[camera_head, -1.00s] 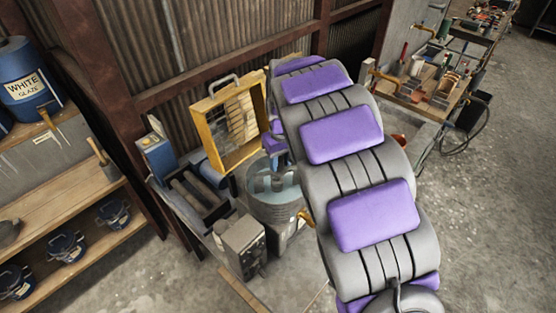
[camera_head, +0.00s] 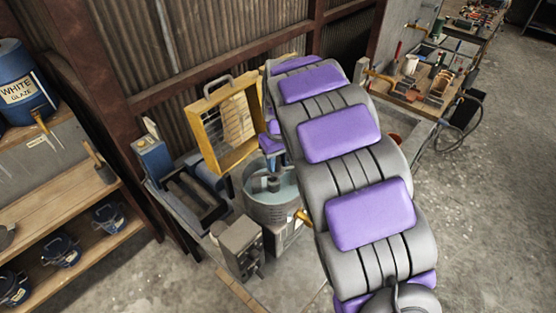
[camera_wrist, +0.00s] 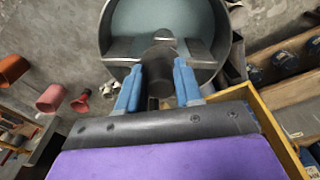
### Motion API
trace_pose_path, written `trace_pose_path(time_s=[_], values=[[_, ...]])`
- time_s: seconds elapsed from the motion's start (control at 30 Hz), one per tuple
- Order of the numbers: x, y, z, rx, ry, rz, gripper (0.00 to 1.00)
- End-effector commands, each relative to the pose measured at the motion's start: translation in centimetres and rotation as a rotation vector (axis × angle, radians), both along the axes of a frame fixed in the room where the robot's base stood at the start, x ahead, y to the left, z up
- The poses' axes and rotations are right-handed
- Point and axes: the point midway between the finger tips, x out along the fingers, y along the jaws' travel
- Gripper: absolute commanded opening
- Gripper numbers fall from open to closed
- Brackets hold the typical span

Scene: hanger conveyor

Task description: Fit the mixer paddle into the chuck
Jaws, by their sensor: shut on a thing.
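My gripper (camera_wrist: 159,72) has its two blue fingers shut on a dark grey cylindrical shaft, which I take to be the mixer paddle (camera_wrist: 160,88). Flat grey bars spread to both sides of the shaft, just beyond the fingertips. They appear over or in a round metal tub of pale liquid (camera_wrist: 120,20). In the head view the tub (camera_head: 274,214) stands below the end of my arm, with a dark grey piece (camera_head: 264,184) inside its rim. I cannot make out the chuck clearly.
A yellow frame with a mesh (camera_head: 205,125) stands behind the tub. A grey box (camera_head: 238,243) is in front of it, and a blue unit with a dark frame (camera_head: 152,158) at its left. Shelves with buckets are at far left. A cluttered bench (camera_head: 420,95) stands at back right.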

Motion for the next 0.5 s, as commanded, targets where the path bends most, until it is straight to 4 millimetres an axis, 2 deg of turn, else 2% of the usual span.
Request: trace_pose_path(time_s=[0.5], values=[[0.03, 0.64, 0.08, 0.002, -0.001, 0.000, 0.00]])
